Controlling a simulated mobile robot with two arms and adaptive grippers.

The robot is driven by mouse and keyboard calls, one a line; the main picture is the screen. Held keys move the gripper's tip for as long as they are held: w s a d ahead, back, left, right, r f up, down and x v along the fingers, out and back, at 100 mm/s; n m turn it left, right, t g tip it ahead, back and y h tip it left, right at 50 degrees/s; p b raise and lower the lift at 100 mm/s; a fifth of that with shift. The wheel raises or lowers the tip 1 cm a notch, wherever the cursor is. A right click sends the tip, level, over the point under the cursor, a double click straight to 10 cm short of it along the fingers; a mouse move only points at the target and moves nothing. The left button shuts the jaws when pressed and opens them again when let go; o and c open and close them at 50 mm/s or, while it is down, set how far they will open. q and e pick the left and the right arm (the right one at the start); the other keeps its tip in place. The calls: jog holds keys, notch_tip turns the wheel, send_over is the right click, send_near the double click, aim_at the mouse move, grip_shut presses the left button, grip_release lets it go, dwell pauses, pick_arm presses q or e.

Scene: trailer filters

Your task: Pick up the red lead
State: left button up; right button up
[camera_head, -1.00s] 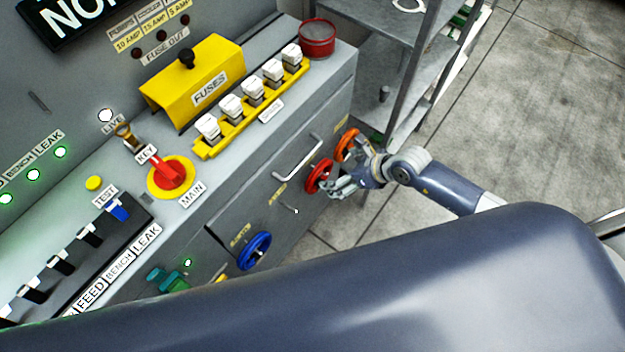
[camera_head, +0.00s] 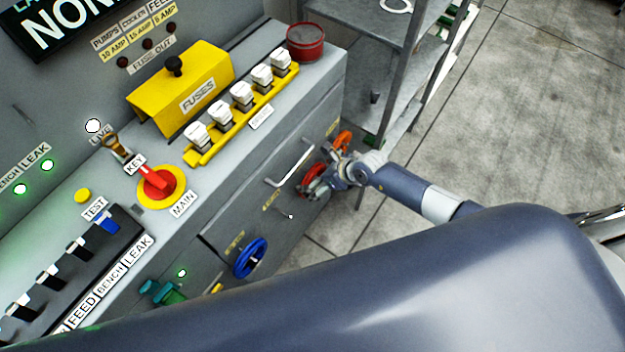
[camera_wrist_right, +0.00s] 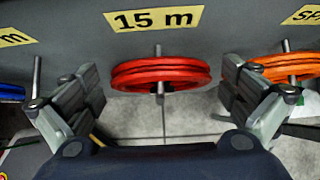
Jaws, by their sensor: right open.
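The red lead (camera_wrist_right: 140,77) is a coiled ring hanging on a peg under a "15 m" label, in the middle of the right wrist view. In the head view the red lead (camera_head: 306,184) hangs on the cabinet front, partly hidden by my right gripper (camera_head: 327,183). In the right wrist view my right gripper (camera_wrist_right: 158,98) is open, with one finger on each side of the red coil and gaps between. Nothing is held. My left gripper is not in view.
An orange coil (camera_head: 342,141) hangs just right of the red one. A blue coil (camera_head: 250,257) hangs further left on the cabinet front. A metal handle (camera_head: 291,164) sticks out nearby. A grey shelf rack (camera_head: 398,60) stands behind. Floor to the right is clear.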

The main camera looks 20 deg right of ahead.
jog(key=shift+w+a+f, duration=0.15)
jog(key=shift+w+f, duration=0.05)
jog(key=shift+f, duration=0.15)
jog(key=c, duration=1.2)
jog(key=shift+o, duration=0.2)
jog(key=shift+r, duration=0.1)
jog(key=shift+r, duration=0.4)
jog(key=r, duration=0.2)
jog(key=shift+s+r, duration=0.25)
jog(key=shift+r, duration=0.15)
jog(key=s+d, duration=0.2)
jog(key=s, duration=0.5)
jog(key=s+d+r, duration=0.1)
jog(key=s+d, duration=0.1)
jog(key=s, duration=0.5)
jog(key=shift+s+d+r, duration=0.2)
jog(key=shift+s+d, duration=0.15)
jog(key=shift+d, duration=0.05)
